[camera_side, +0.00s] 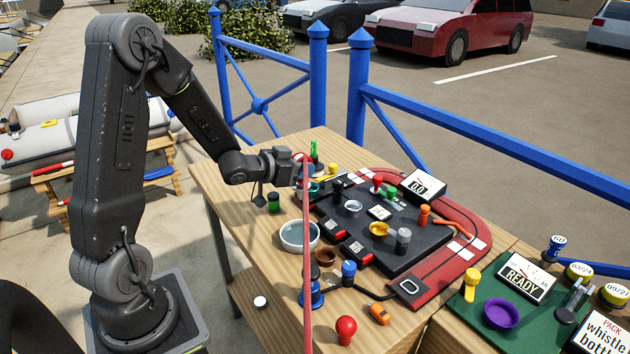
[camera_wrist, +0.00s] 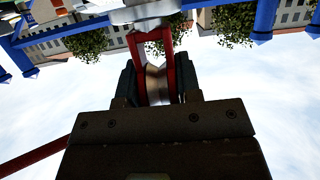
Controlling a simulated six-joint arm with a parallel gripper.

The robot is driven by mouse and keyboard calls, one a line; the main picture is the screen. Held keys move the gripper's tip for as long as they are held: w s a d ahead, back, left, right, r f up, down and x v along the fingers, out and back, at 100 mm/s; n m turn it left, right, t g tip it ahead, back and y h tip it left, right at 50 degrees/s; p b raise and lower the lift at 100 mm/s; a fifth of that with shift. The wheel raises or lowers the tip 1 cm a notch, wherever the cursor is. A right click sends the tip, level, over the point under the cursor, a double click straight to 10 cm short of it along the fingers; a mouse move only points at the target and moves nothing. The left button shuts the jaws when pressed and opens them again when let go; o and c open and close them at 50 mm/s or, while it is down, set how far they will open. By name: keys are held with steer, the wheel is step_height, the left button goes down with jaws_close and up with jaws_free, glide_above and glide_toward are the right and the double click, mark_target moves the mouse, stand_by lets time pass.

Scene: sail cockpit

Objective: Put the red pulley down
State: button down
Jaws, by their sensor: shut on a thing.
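My gripper (camera_side: 296,168) is at the far left part of the wooden table, above its top. In the wrist view, my gripper (camera_wrist: 156,86) is shut on the red pulley (camera_wrist: 170,62), with one dark finger on each side. The pulley has two red cheeks and a pale brownish wheel between them. A grey metal piece lies across its far end. In the side view the pulley is mostly hidden by the gripper and too small to make out clearly. A red line (camera_side: 307,255) runs down from near the gripper to the bottom of the picture.
A dark panel (camera_side: 440,240) with knobs and small cups lies on a red mat (camera_side: 478,205). A white bowl (camera_side: 299,237), a green jar (camera_side: 274,203), a blue winch-like piece (camera_side: 311,293) and a red ball-topped piece (camera_side: 346,328) stand nearby. Bare wood shows at the table's left.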

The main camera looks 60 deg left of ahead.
steer(key=s+a+r, duration=0.5)
steer(key=a, duration=0.1)
steer(key=s+a+r+n+g+y, duration=0.1)
steer(key=a+r+n+g+y, duration=0.25)
steer(key=a+n+y, duration=0.95)
steer(key=s+a+f+n+g+y, duration=0.1)
steer(key=s+a+f+n+g, duration=0.1)
steer(key=s+a+g, duration=0.65)
steer(key=s+a+f+n+g+y, duration=0.1)
steer(key=s+a+n+g, duration=0.3)
steer(key=a, duration=0.8)
steer(key=w+f+m+t, duration=0.1)
steer(key=w+f, duration=0.9)
steer(key=f, duration=0.1)
steer(key=shift+f, duration=0.2)
steer(key=shift+f, duration=0.1)
